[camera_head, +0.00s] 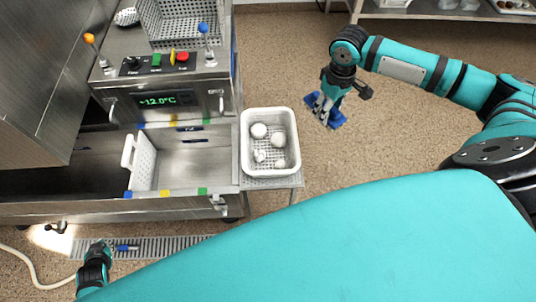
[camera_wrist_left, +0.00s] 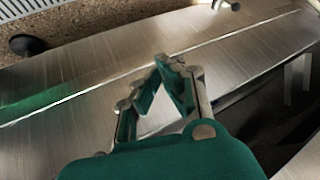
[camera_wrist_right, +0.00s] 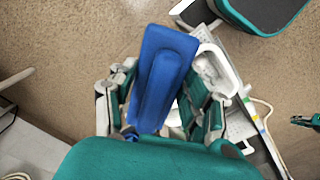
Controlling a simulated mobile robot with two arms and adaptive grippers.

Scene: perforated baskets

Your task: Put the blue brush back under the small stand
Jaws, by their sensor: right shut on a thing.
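The blue brush (camera_head: 338,117) is in my right gripper (camera_head: 325,106), held in the air right of the small stand. In the right wrist view the brush's broad blue body (camera_wrist_right: 160,78) lies between the fingers of my right gripper (camera_wrist_right: 165,100). The small stand (camera_head: 285,183) is a low metal table right of the steel machine. Its top carries a white perforated basket; the space under it is mostly hidden from above. My left gripper (camera_wrist_left: 160,75) looks empty, its fingertips meeting, beside a steel surface. It is at the lower left in the head view.
The white basket (camera_head: 244,150) holds several pale round items. A steel sink (camera_head: 205,165) with a white perforated divider (camera_head: 142,162) is left of the stand. A floor drain grate (camera_head: 165,244) runs in front. Tan floor (camera_head: 350,165) is clear right of the stand.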

